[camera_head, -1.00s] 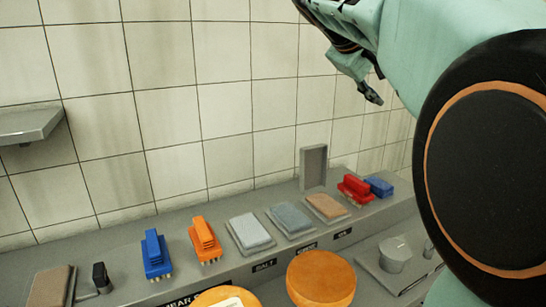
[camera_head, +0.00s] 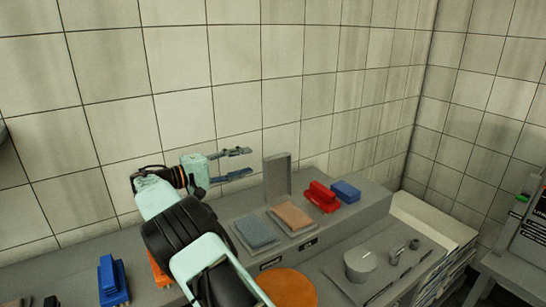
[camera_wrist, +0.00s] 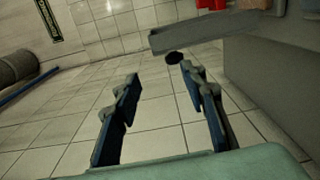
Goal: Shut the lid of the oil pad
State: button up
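The grey lid (camera_head: 277,177) stands upright, open, at the back of the tray with the tan pad (camera_head: 292,215) on the grey ledge. I take this as the oil pad; its label is too small to read. My gripper (camera_head: 246,162) is open and empty, left of the lid at about the height of its upper part, with fingers pointing right toward it. They look apart from it. In the wrist view, a grey slab (camera_wrist: 205,33), probably the lid, lies beyond the open fingers, nearer the right one.
A blue-grey pad (camera_head: 257,232) sits left of the tan one. A red brush (camera_head: 321,197) and a blue brush (camera_head: 346,191) stand right of the lid. An orange cheese wheel (camera_head: 288,288) is in front. The tiled wall rises close behind the ledge.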

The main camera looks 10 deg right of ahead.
aim_at(270, 161)
jog(key=p+x, duration=0.1)
jog(key=x, duration=0.2)
jog(key=f+x, duration=0.1)
jog(key=x, duration=0.3)
jog(key=f+p+x, duration=0.1)
jog(key=x, duration=0.2)
jog(key=shift+w+f+p, duration=0.2)
jog(key=shift+w+p, duration=0.1)
jog(key=shift+p, duration=0.05)
grip_shut()
